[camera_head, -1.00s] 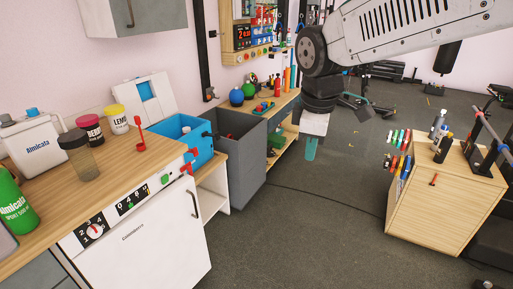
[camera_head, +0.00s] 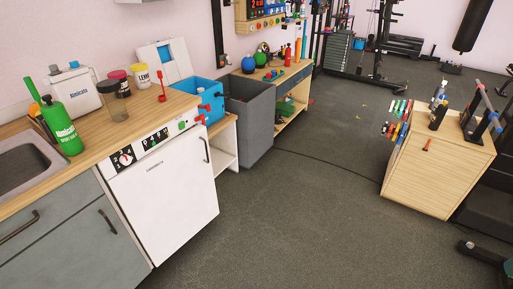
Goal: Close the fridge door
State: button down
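A white under-counter appliance (camera_head: 165,195) stands at the left, with a dial and buttons on its top panel and a dark upright handle (camera_head: 206,149) near its right edge. My gripper is out of view.
A wooden counter (camera_head: 140,125) with bottles and jars runs above it, and grey cabinets (camera_head: 75,245) adjoin on its left. A grey bin (camera_head: 250,125) stands beyond, right of a small white shelf. A wooden cabinet (camera_head: 430,185) stands at right. The floor (camera_head: 310,220) between is clear.

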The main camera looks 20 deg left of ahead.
aim_at(168, 195)
jog(key=z, duration=0.45)
jog(key=k, duration=0.15)
jog(key=u, duration=1.3)
jog(key=i, duration=1.3)
jog(key=z, duration=0.1)
